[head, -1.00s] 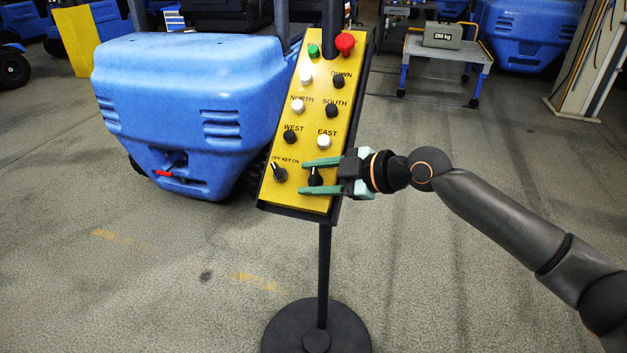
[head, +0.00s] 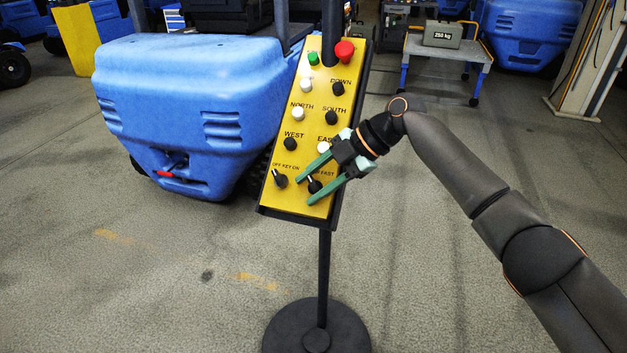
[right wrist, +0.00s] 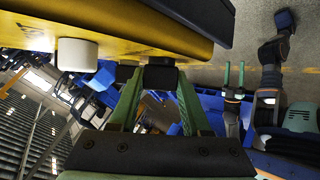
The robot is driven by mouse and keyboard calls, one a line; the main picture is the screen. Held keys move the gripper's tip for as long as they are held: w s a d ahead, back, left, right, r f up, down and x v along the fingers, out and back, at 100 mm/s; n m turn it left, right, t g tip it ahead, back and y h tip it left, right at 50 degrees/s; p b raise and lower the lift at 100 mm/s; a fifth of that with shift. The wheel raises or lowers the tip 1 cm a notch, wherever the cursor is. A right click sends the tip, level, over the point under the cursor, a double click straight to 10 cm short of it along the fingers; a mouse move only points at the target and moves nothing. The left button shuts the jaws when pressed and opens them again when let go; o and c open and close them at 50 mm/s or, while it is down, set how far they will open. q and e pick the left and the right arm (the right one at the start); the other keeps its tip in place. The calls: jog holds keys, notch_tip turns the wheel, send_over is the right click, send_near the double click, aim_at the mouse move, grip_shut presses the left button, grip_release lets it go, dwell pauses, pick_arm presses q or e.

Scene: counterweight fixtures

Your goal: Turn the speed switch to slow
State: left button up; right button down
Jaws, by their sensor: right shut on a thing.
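The yellow control panel (head: 287,197) stands tilted on a black post, with labelled rows of buttons and two black knobs at the bottom. The speed switch (head: 314,186) is the bottom right black knob. Its label is partly hidden by my gripper, with "FAST" readable. My right gripper (head: 304,192) comes in from the right with its green fingers on either side of the knob, shut on it and angled down to the left. In the right wrist view the dark knob (right wrist: 160,76) sits between the fingertips.
The key switch (head: 280,180) is just left of the speed switch, and the white EAST button (head: 323,147) is just above. A red button (head: 344,51) is at the panel's top. A blue machine (head: 185,110) stands behind left.

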dwell(0.4)
jog(key=shift+c, duration=1.8)
grip_release()
jog(key=b+v, duration=0.1)
jog(key=v, duration=1.1)
jog(key=shift+d+r, duration=0.15)
jog(key=shift+r, duration=0.05)
